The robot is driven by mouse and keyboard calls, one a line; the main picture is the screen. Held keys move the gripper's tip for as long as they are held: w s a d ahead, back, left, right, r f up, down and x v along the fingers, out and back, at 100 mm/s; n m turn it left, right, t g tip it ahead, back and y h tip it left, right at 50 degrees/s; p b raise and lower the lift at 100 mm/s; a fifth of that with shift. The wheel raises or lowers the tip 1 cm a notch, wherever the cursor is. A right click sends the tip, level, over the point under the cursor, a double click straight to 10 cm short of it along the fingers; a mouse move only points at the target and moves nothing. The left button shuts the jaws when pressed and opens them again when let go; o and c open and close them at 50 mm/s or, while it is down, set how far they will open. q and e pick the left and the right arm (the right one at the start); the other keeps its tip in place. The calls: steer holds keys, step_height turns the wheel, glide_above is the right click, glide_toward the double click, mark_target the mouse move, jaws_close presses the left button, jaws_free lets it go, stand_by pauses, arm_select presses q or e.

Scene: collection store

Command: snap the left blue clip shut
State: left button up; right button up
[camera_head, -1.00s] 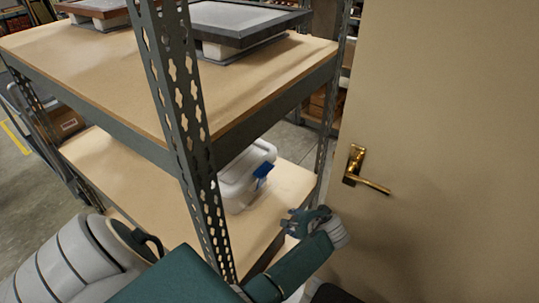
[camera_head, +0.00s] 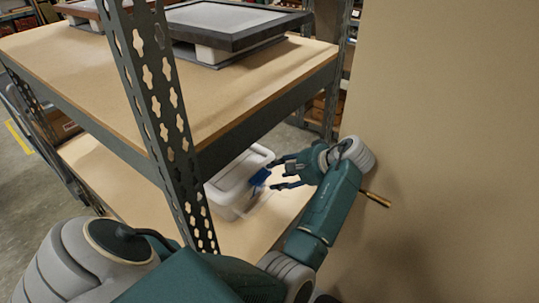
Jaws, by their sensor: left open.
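A pale storage box with a white lid (camera_head: 238,168) stands on the lower shelf, partly behind the shelf's upright post. One blue clip (camera_head: 259,178) shows on its right-hand side; whether it is fully open or partly shut is too small to tell. My left gripper (camera_head: 274,173) is open, its fingers pointing left at the clip. The fingertips are very close to the clip; I cannot tell whether they touch it. My right gripper is not in view.
The perforated metal post (camera_head: 160,100) stands in front of the box. The upper shelf board (camera_head: 100,75) overhangs it and bears framed pieces. A beige door (camera_head: 450,130) is close on the right; its brass handle (camera_head: 376,198) is partly behind my arm.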

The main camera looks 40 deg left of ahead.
mark_target(266, 178)
arm_select(q)
steer(key=p+x, duration=0.1)
steer(key=x, duration=0.4)
steer(key=shift+s+a, duration=0.1)
steer(key=shift+s, duration=0.1)
steer(key=shift+a+f, duration=0.2)
steer(key=shift+f, duration=0.1)
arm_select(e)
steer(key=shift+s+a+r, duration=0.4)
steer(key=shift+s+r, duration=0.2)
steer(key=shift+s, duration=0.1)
